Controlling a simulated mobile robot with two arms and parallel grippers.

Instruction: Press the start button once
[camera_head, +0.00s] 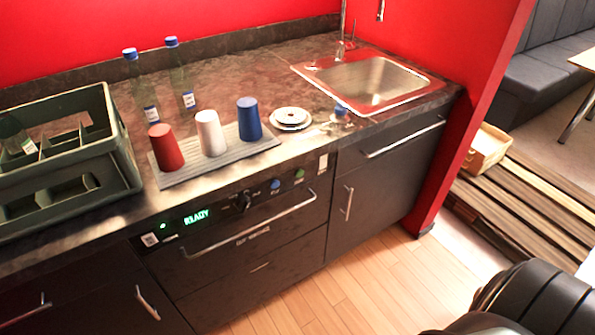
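A dark control panel runs along the front below the counter edge. Nothing touches the panel. Neither of my grippers shows in the head view.
A grey mat (172,179) holds upside-down red (166,149), white (210,134) and blue (249,119) cups. A green crate (122,150) stands left, a sink (372,82) right. A handle bar (250,226) sticks out below the panel. Clear wooden floor (345,290) lies in front.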

